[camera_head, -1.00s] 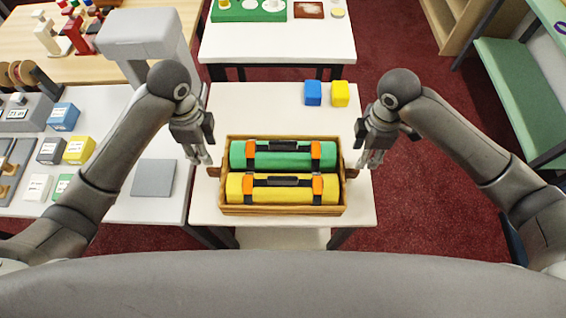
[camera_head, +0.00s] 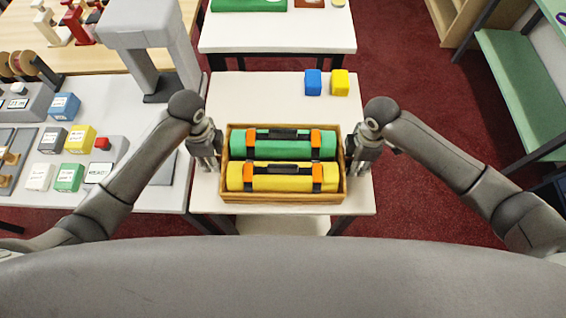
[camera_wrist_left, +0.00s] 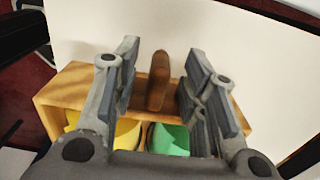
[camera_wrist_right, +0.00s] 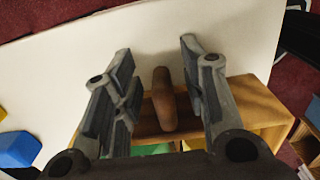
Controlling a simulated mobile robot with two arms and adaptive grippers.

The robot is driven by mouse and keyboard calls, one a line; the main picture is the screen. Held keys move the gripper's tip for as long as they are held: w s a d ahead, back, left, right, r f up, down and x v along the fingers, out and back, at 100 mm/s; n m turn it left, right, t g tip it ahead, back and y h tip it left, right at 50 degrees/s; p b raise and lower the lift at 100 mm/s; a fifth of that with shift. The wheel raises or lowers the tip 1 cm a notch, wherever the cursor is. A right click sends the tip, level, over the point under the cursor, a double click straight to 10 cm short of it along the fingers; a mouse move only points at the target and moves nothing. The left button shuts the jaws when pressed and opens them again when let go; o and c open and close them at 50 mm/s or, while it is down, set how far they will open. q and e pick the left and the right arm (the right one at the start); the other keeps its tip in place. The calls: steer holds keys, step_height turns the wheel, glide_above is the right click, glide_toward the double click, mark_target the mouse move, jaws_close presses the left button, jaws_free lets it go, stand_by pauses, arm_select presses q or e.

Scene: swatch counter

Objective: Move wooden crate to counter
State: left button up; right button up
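The wooden crate (camera_head: 284,197) sits on the white table in the head view. It holds a green roll (camera_head: 290,146) and a yellow roll (camera_head: 262,183), each with orange and black straps. My left gripper (camera_head: 212,165) is at the crate's left end. In the left wrist view its fingers (camera_wrist_left: 158,75) stand open on either side of a brown handle (camera_wrist_left: 159,80), with gaps showing. My right gripper (camera_head: 356,168) is at the right end. In the right wrist view its fingers (camera_wrist_right: 158,75) stand open around the other brown handle (camera_wrist_right: 163,100), apart from it.
A blue block (camera_head: 313,82) and a yellow block (camera_head: 340,82) stand behind the crate on the white table (camera_head: 255,93). A white counter (camera_head: 95,97) with small boxes and devices is on the left. Another white table (camera_head: 280,36) stands behind; red carpet lies right.

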arm_select(q)
steer(key=shift+f, duration=0.3)
arm_select(e)
steer(key=shift+f, duration=0.3)
arm_select(q)
steer(key=shift+s, duration=0.1)
arm_select(e)
steer(key=shift+s, duration=0.1)
arm_select(q)
jaws_close()
arm_select(e)
jaws_close()
arm_select(q)
steer(key=shift+r, duration=0.1)
arm_select(e)
steer(key=shift+r, duration=0.1)
